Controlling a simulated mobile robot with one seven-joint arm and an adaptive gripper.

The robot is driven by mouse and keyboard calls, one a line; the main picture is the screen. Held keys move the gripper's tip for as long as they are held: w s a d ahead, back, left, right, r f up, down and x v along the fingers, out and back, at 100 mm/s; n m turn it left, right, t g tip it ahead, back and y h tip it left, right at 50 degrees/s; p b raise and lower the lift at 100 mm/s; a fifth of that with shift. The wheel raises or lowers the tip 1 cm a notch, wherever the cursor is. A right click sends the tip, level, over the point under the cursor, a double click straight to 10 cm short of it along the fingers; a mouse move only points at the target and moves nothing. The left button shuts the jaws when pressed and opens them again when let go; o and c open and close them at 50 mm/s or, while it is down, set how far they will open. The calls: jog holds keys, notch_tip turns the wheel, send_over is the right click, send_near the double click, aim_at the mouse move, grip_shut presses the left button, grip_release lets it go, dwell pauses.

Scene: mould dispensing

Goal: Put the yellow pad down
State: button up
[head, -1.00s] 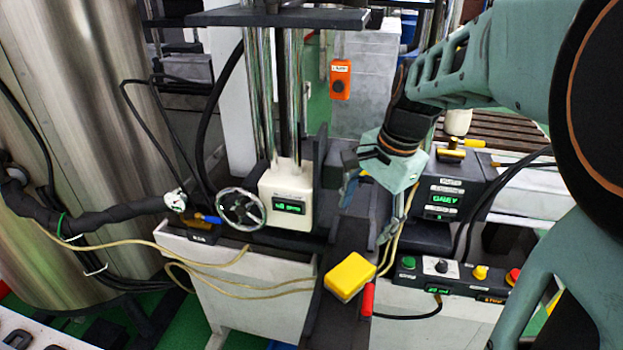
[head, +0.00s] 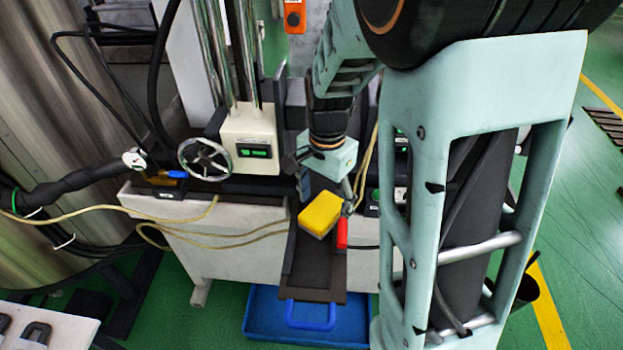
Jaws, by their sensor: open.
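The yellow pad (head: 320,213), a thick block, rests on a dark narrow shelf (head: 310,266) that sticks out from the machine. My gripper (head: 325,193) points down just behind the pad's far edge. Its fingers are apart, one at the upper left of the pad and one at its right. Nothing shows held between them. I cannot tell whether the right finger touches the pad.
A red handle (head: 342,233) is just right of the pad. The white machine head with a green display (head: 250,140) and a handwheel (head: 205,160) stand behind left. A blue tray (head: 262,318) lies on the floor below. My arm hides much of the right side.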

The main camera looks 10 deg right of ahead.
notch_tip(320, 180, down, 2)
jog(key=shift+f, duration=0.1)
jog(key=c, duration=1.4)
jog(key=shift+r, duration=0.2)
